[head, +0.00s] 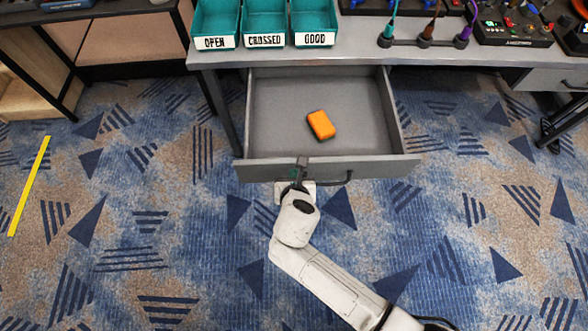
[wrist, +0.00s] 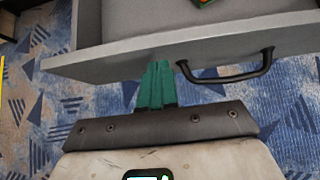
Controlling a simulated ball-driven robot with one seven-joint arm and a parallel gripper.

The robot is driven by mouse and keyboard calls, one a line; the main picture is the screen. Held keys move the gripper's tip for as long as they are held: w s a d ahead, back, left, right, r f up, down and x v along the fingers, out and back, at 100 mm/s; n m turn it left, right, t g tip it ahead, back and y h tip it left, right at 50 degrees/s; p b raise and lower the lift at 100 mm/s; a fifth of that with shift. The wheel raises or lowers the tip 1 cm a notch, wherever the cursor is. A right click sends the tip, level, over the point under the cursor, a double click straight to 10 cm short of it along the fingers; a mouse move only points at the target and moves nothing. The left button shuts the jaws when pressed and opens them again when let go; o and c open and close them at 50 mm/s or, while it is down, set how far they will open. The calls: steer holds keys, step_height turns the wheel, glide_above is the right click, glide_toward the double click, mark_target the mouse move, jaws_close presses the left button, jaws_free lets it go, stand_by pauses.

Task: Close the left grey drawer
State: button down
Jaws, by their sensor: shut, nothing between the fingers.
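The left grey drawer (head: 330,168) is pulled well out from under the desk in the head view. Its front panel (wrist: 200,45) and black handle (wrist: 232,76) show in the wrist view. An orange sponge (head: 321,125) with a dark edge lies inside the drawer. My gripper (head: 299,172) is at the drawer front, left of the handle. In the wrist view its green fingers (wrist: 156,84) are together and empty, with their tips at the lower part of the front panel. I cannot tell whether they touch it.
Teal bins labelled OPEN (head: 215,42), CROSSED (head: 265,40) and GOOD (head: 314,39) stand on the desk (head: 350,56). A closed drawer (head: 552,80) is at the right. A desk leg (head: 224,115) stands left of the open drawer. The carpet in front is clear.

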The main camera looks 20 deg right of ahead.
steer(key=shift+w+d, duration=0.3)
steer(key=shift+w, duration=0.5)
